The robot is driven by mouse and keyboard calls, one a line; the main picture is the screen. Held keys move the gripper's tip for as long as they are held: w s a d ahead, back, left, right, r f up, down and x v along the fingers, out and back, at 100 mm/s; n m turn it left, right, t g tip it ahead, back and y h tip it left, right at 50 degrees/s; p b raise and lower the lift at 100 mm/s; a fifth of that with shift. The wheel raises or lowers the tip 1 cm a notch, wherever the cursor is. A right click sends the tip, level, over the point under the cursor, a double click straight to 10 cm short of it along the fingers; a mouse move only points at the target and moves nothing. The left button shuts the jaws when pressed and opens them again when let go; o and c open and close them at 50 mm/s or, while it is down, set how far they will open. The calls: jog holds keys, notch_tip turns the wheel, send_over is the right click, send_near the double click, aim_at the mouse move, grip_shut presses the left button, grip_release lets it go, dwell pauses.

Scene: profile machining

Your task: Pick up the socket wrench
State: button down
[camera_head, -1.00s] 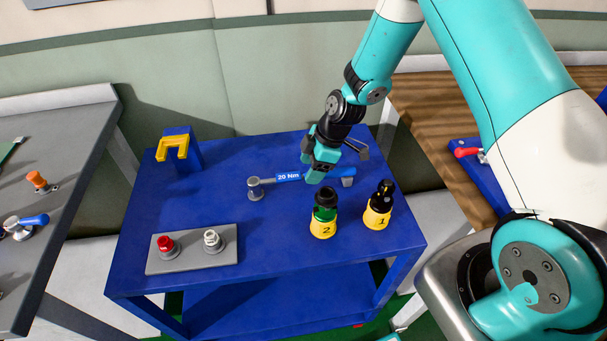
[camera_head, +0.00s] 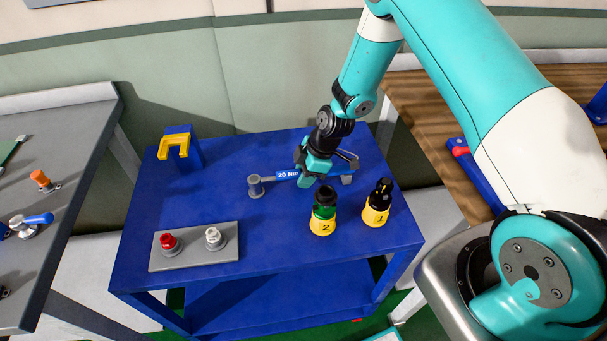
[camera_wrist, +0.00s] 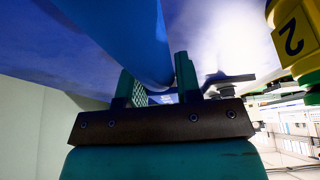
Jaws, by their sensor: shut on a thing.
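The socket wrench (camera_head: 287,175) is a grey tool with a blue grip marked "20 Nm". It lies across the blue table, its round grey head (camera_head: 255,187) to the left, its right end near a grey support. My gripper (camera_head: 306,180) is at the blue grip, just right of the label, and covers part of it. In the wrist view the blue grip (camera_wrist: 130,40) runs between the two fingers of my gripper (camera_wrist: 160,85), which are shut on it. I cannot tell whether the wrench is clear of its supports.
Bottle 2 (camera_head: 323,212) and bottle 1 (camera_head: 377,204) stand in front of the wrench, close to my gripper. A grey plate (camera_head: 195,258) with a red and a white knob lies front left. A yellow U-shaped holder (camera_head: 174,146) stands back left. The table's left middle is clear.

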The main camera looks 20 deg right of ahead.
jog(key=shift+r, duration=0.1)
notch_tip(320, 180, up, 20)
jog(key=b, duration=0.3)
